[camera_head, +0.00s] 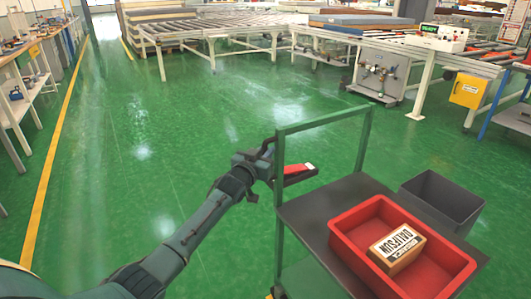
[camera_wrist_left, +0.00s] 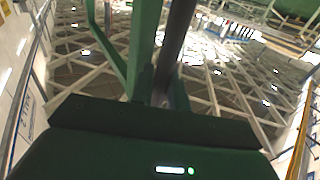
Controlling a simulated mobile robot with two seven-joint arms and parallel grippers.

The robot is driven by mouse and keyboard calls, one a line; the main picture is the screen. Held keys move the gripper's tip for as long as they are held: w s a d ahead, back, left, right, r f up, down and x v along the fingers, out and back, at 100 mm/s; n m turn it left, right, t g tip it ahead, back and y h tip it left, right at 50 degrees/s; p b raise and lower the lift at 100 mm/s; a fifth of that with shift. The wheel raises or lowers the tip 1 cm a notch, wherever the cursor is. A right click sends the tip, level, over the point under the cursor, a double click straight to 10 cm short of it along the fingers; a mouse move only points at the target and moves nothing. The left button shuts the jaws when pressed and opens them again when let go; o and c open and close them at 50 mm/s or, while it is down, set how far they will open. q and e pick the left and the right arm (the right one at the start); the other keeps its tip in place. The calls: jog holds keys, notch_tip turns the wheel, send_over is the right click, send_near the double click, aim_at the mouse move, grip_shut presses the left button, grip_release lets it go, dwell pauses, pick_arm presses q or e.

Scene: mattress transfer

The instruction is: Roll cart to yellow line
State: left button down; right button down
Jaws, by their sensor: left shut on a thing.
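The cart has a green upright frame (camera_head: 323,121) and a grey deck (camera_head: 318,208) at the lower right of the head view. A red bin (camera_head: 352,262) holding a cardboard box (camera_head: 397,248) stands on the deck, with a dark grey bin (camera_head: 443,201) beside it. My left gripper (camera_head: 278,172) is shut on the cart's near green post, which also shows in the left wrist view (camera_wrist_left: 145,45). A yellow line (camera_head: 56,140) runs along the floor at the left. My right gripper is not in view.
Open green floor (camera_head: 130,150) lies left of and beyond the cart. Workbenches (camera_head: 18,105) stand along the left edge. A roller conveyor (camera_head: 215,28) crosses the back, and a machine (camera_head: 380,75) with a yellow box (camera_head: 468,90) stands at the right.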

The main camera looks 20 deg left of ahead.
pick_arm(q)
jog(key=c, duration=1.8)
grip_release()
jog(key=shift+w+a+r, duration=0.1)
jog(key=shift+a+r, duration=0.15)
jog(key=shift+a, duration=0.1)
jog(key=shift+o, duration=0.4)
jog(key=shift+f, duration=0.1)
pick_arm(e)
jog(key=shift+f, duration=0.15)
pick_arm(q)
jog(key=shift+f, duration=0.1)
jog(key=s+p, duration=0.2)
jog(key=s, duration=1.1)
jog(key=shift+a, duration=0.35)
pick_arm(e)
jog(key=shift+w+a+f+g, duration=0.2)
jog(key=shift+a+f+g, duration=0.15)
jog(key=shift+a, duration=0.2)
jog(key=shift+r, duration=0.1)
